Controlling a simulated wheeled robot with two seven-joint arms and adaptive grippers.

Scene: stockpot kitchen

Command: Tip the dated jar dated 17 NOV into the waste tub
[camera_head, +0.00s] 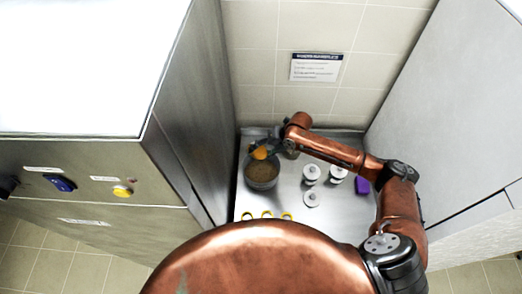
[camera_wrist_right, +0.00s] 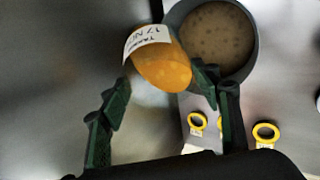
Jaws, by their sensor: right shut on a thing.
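An orange-filled jar (camera_wrist_right: 165,66) with a white label reading "17 N..." is at my right gripper (camera_wrist_right: 162,103); the rest of the date is cut off. The jar is tilted, with its orange end towards the camera. My right gripper is shut on it; in the head view the jar (camera_head: 260,153) shows at the rim of a round grey vessel (camera_head: 262,183) holding brown, speckled contents. The vessel also shows in the right wrist view (camera_wrist_right: 257,50). I cannot tell whether this vessel is the waste tub. My left gripper is not in view.
White-topped jars (camera_head: 312,172) stand right of the vessel on the steel counter (camera_head: 335,218). A purple block (camera_head: 362,185) is near the right wall. Several yellow rings with tags (camera_head: 267,214) lie at the front. Steel cabinets close in both sides.

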